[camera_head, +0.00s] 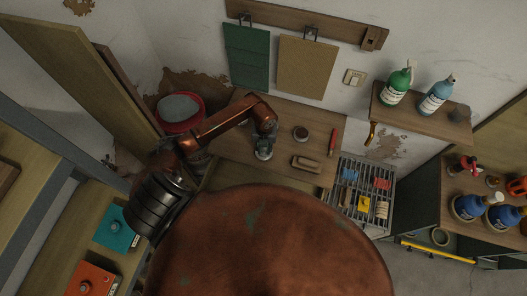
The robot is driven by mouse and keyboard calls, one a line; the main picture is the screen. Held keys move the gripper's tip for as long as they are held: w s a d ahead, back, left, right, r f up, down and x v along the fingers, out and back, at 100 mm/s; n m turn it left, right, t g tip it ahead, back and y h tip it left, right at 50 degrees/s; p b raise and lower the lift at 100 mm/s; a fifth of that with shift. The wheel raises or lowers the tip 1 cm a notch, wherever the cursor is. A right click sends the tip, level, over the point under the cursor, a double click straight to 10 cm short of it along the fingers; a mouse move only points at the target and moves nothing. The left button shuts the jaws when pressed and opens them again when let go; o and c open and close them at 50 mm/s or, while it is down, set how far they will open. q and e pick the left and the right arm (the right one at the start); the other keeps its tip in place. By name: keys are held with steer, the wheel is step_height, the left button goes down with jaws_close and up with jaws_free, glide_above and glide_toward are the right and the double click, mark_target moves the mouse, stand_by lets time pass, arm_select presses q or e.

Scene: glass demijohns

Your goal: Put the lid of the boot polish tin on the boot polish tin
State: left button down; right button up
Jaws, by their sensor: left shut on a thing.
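My left gripper (264,145) points down over the wooden worktop, to the left of the boot polish tin. It is shut on a small round pale-rimmed thing, which I take to be the lid (263,155). The fingers hide part of it, and I cannot tell whether it touches the worktop. The boot polish tin (301,133) is a small round dark tin on the worktop. The lid and the tin are apart. My right gripper is not in view.
A brown brush-like block (306,163) lies in front of the tin, and a red-handled tool (333,141) lies to its right. A metal rack (364,188) with coloured items adjoins the worktop (225,148). A red bucket (180,108) stands at left.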

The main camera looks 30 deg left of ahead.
arm_select(q)
steer(key=shift+r+p, duration=0.35)
steer(key=shift+r, duration=0.3)
steer(key=shift+r, duration=0.15)
steer(key=shift+r+p, duration=1.9)
steer(key=shift+r, duration=0.45)
